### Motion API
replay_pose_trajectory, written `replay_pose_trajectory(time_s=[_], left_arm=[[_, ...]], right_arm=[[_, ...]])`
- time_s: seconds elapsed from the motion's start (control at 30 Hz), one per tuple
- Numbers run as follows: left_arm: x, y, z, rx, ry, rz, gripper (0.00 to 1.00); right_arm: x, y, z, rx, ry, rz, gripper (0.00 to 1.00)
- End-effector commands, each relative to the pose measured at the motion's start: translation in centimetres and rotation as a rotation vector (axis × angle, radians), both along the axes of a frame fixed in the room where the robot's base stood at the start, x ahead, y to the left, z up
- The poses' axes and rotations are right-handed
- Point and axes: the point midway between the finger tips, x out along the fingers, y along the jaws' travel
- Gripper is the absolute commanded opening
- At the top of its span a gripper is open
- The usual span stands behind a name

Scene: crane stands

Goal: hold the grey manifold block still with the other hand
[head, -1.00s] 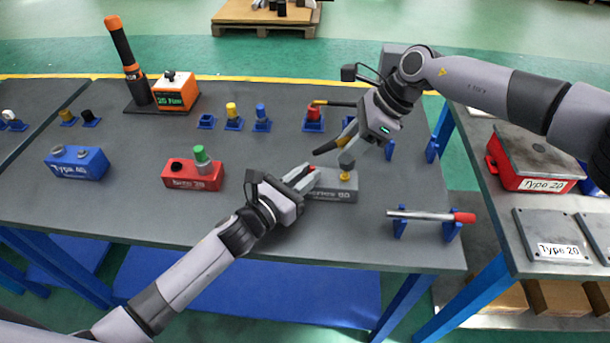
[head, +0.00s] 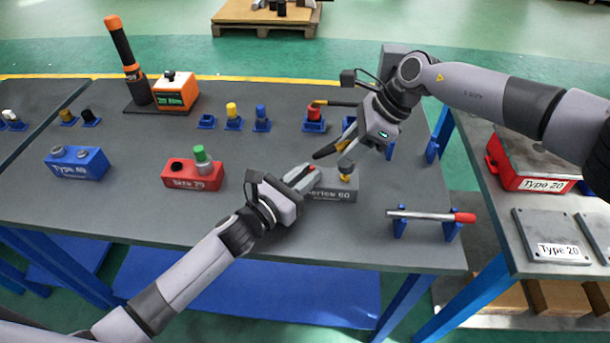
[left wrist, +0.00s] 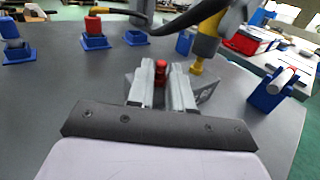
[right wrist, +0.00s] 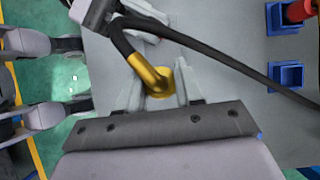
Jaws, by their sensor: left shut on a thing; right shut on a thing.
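The grey manifold block (head: 336,194), marked Series 60, sits on the table near its front edge. My left gripper (head: 309,178) is shut on its left end. In the left wrist view a red fitting (left wrist: 160,70) shows between these fingers. A yellow fitting (head: 346,178) stands on the block's right part; it also shows in the left wrist view (left wrist: 197,66). My right gripper (head: 345,160) is over that fitting. In the right wrist view it is shut on a bent gold piece (right wrist: 153,75) joined to a black, hose-like part (right wrist: 122,40). The fingers partly hide both holds.
A silver rod with a red end (head: 430,216) lies on blue stands right of the block. A red block (head: 192,175) and a blue block (head: 77,163) stand to the left.

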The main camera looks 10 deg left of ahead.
Motion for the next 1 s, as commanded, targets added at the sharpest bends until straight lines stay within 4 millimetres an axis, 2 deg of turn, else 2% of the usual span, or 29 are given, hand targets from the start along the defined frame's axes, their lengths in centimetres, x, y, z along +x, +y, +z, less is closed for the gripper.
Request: replay_pose_trajectory(time_s=[0.93, 0.97, 1.0], left_arm=[[0.0, 0.0, -0.1, 0.0, 0.002, 0.0, 0.0], [0.0, 0.0, -0.1, 0.0, 0.001, 0.0, 0.0], [0.0, 0.0, -0.1, 0.0, 0.001, 0.0, 0.0]], right_arm=[[-0.1, 0.0, -2.2, 0.0, 0.002, 0.001, 0.0], [-0.1, 0.0, -2.2, 0.0, 0.002, 0.001, 0.45], [-0.1, 0.0, -2.2, 0.0, 0.002, 0.001, 0.58]])
